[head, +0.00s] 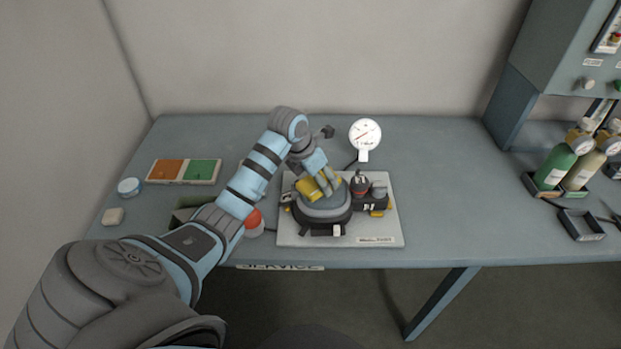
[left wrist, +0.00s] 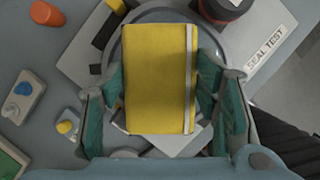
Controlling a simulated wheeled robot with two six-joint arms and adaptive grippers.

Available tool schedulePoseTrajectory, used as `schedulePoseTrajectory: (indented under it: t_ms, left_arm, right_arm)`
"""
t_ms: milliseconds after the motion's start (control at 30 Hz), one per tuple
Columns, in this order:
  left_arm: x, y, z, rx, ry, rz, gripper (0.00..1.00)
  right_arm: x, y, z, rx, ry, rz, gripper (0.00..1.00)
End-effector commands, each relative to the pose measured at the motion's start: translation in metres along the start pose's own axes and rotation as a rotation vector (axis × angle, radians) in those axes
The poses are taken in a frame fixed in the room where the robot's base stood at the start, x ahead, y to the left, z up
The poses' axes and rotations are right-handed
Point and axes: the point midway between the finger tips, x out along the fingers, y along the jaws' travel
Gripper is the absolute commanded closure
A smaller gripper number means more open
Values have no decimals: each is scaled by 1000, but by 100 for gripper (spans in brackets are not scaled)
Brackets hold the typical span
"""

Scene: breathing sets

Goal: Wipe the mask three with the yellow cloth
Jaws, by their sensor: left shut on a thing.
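The yellow cloth (head: 308,189) is between the fingers of my left gripper (head: 325,180), which is shut on it. In the left wrist view the cloth (left wrist: 155,80) is a flat yellow rectangle with a pale stripe along its right side, between the two green-padded fingers (left wrist: 165,105). A grey mask with black straps (head: 322,207) lies on a pale board (head: 375,228), directly under the cloth. Its rounded grey rim (left wrist: 140,14) shows behind the cloth in the left wrist view; the cloth hides much of it. I cannot tell whether they touch. My right gripper is not in view.
A dark fitting with a red part (head: 359,184) stands beside the mask. A white dial gauge (head: 365,134) stands behind the board. A red button (head: 253,217) is left of it. An orange-and-green tray (head: 184,171) lies at left.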

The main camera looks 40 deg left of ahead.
Motion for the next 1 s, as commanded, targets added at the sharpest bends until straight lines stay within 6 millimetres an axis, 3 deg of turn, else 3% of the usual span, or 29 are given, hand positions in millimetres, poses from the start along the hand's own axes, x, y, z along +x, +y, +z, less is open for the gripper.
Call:
schedulePoseTrajectory:
  t_ms: [433,567,700,1000]
  left_arm:
    - [14,-25,28,0,-1,-4,66]
    - [19,-35,38,4,-1,-9,78]
    - [17,-39,42,9,0,-13,78]
    - [7,-22,22,6,3,-10,78]
  right_arm:
    - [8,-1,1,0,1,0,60]
    - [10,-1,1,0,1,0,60]
    - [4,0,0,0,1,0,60]
    - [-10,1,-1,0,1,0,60]
